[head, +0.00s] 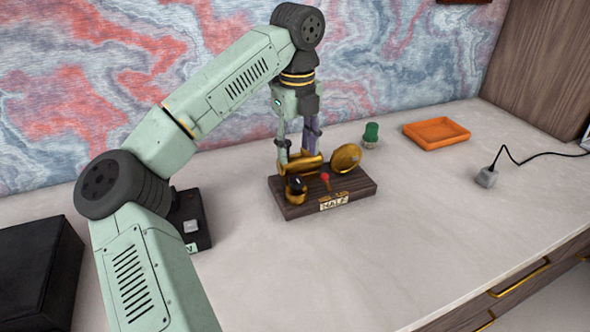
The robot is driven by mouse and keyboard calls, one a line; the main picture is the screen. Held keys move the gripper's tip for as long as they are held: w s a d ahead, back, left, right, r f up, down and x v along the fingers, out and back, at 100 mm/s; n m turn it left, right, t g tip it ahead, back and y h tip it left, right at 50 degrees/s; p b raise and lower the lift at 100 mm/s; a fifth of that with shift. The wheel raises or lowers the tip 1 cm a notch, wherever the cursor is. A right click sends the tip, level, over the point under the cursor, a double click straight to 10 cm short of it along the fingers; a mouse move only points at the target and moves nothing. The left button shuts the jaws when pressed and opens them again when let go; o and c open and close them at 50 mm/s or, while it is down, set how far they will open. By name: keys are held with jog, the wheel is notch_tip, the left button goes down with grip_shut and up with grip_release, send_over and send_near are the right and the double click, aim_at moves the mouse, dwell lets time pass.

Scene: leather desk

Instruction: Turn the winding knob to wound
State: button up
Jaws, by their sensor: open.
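A small brass mechanism stands on a dark wooden base (352,196) on the desk. A plate (334,202) on its front edge seems to read "HALF". A brass knob with a black top (297,188) sits at the base's left front; I cannot tell for sure that it is the winding knob. A brass cylinder (305,166) lies behind it, a round brass disc (346,158) stands to the right, and a small red-tipped piece (325,177) is between. My gripper (297,154) points down, open, at the cylinder's back side. Whether it touches anything is unclear.
A dark box with a light button (190,227) sits left, partly behind my arm. A black box (38,270) is at the far left. The front desk is clear.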

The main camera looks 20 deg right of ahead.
aim_at(296, 179)
notch_tip(296, 179, down, 8)
jog(key=shift+r+p, duration=0.2)
jog(key=shift+p, duration=0.4)
jog(key=shift+c, duration=0.4)
jog(key=c, duration=1.1)
